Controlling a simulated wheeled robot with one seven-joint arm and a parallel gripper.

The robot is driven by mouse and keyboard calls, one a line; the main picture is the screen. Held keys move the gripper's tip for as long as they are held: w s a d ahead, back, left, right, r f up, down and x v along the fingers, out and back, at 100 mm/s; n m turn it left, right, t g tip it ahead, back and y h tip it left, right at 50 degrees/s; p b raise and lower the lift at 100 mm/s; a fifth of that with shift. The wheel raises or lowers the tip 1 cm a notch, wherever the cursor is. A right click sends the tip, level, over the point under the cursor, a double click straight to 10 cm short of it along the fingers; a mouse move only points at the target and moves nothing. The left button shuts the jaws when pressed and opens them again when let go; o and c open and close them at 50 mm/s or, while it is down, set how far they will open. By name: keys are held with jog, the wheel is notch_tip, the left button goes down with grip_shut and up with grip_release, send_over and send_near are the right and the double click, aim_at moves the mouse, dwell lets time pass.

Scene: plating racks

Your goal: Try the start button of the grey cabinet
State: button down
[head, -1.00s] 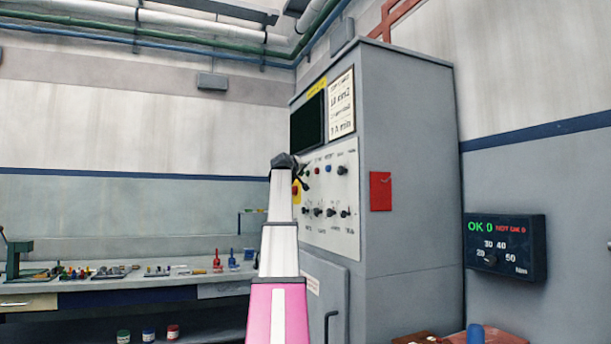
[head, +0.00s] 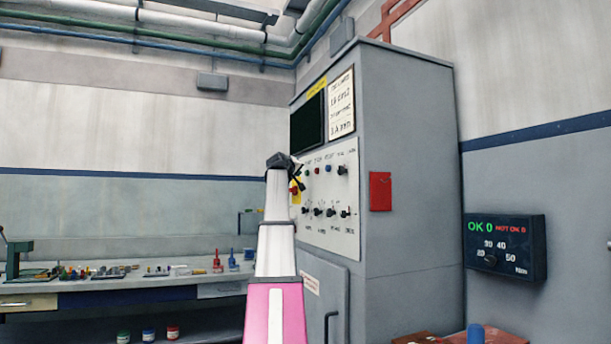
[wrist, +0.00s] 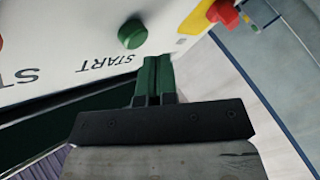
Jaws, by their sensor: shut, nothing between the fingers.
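The grey cabinet (head: 410,170) stands right of centre in the head view, with a pale control panel (head: 330,235) on its front. The green start button (wrist: 132,33) shows clearly in the wrist view, beside the upside-down word START; it is small in the head view (head: 306,171). My gripper (wrist: 158,62) is shut and empty, its green fingertips at the edge of the START lettering, below and right of the button in the picture. The fingertips do not cover the button; I cannot tell whether they touch the panel. In the head view my gripper is small and dark beside the panel's left edge.
A red emergency stop on a yellow plate (wrist: 196,17) sits near the button. The panel also has several black knobs (head: 330,212). A workbench (head: 130,287) with tools is at the left. A display box (head: 505,248) hangs on the right wall.

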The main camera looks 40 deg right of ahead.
dwell(0.3)
jog(key=a, duration=0.1)
jog(key=w+a, duration=0.1)
jog(key=a, duration=0.2)
jog(key=shift+w+a, duration=0.25)
jog(key=shift+a, duration=0.15)
dwell(0.7)
